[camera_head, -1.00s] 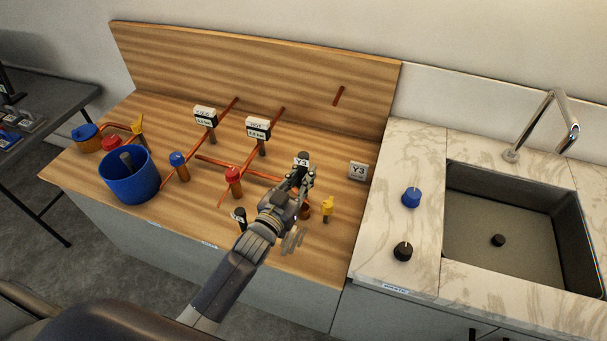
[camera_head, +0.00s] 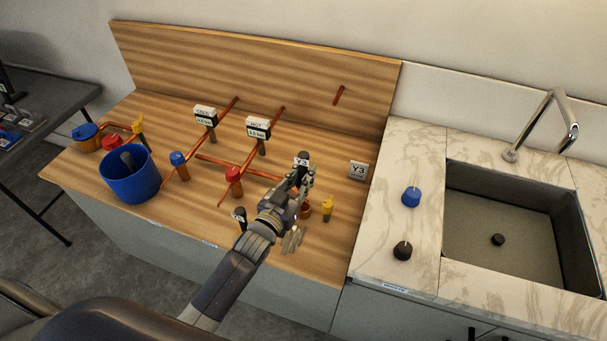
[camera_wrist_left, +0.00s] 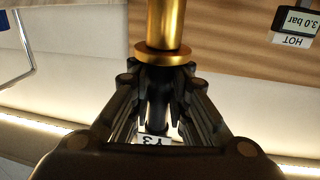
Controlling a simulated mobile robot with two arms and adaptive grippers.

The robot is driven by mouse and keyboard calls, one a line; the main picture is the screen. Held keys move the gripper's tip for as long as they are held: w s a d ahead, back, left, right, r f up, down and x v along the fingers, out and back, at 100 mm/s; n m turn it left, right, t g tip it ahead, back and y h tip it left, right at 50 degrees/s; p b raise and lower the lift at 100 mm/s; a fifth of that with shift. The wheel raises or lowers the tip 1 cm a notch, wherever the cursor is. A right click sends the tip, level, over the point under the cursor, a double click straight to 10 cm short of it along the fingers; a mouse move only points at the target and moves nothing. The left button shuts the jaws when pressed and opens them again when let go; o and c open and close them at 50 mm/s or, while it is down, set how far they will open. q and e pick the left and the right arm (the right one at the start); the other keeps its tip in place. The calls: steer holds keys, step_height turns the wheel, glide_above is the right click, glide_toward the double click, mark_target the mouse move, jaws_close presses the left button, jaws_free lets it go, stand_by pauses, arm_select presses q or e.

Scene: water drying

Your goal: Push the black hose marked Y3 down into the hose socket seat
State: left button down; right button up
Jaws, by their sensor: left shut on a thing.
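The black hose marked Y3 (camera_head: 303,156) is upright in my left gripper (camera_head: 306,172), which is shut on it above the wooden counter. In the left wrist view the dark hose (camera_wrist_left: 157,85) is between the fingers, with its Y3 label (camera_wrist_left: 155,141) at the lower side of the picture. A brass tube with a flange (camera_wrist_left: 162,52) lines up with the hose end there and appears to meet it. I cannot tell how deep the hose sits. In the head view a copper-coloured socket (camera_head: 305,210) shows low beside my gripper, partly hidden. My right gripper is not in view.
A yellow valve (camera_head: 327,207) stands right of my gripper, and a Y3 sign (camera_head: 358,170) behind it. Another labelled black piece (camera_head: 240,216) stands to the left. Red (camera_head: 233,175) and blue (camera_head: 178,160) knobs, copper pipes and a blue bucket (camera_head: 130,180) are farther left. A sink (camera_head: 500,220) is right.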

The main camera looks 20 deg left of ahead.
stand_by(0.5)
arm_select(q)
steer(key=shift+f, duration=0.4)
steer(key=shift+f+b, duration=1.65)
steer(key=shift+f, duration=0.1)
steer(key=shift+f+b, duration=1.75)
steer(key=shift+f, duration=0.45)
steer(key=shift+r, duration=0.15)
steer(key=shift+r+p, duration=3.9)
steer(key=shift+r, duration=0.05)
